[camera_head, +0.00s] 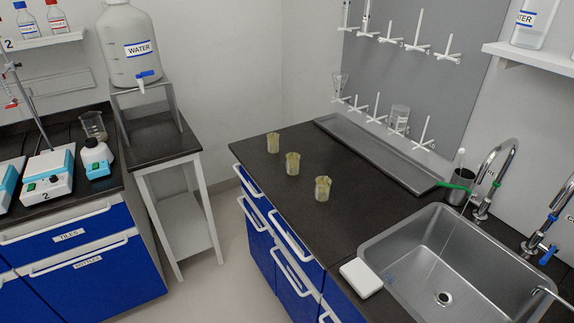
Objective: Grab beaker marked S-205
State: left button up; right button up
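Three small beakers with yellowish-brown contents or tint stand upright in a slanting row on the dark counter. The far beaker (273,143) is nearest the counter's back left corner. The middle beaker (292,163) is a little nearer. The near beaker (322,189) is closest to the sink. Any markings on them are too small to read, so I cannot tell which one is S-205. Another glass beaker (93,125) stands on the left bench behind the equipment. A further one hangs on the drying rack (399,118). Neither of my grippers is in view.
A steel sink (375,247) with taps (492,178) lies at the right. A white block (361,278) sits by its left edge. A metal tray (345,132) lies under the pegs. A water carboy (129,50) stands on the left. Counter around the beakers is clear.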

aim_at(292, 161)
jog(key=i+j+z, duration=0.1)
jog(key=z, duration=1.05)
jog(key=i+j+z, duration=0.15)
jog(key=j+z, duration=0.25)
jog(key=j, duration=0.25)
jog(key=j+z, duration=0.4)
jog(key=j, duration=0.25)
jog(key=j+z, duration=0.4)
jog(key=j, duration=0.25)
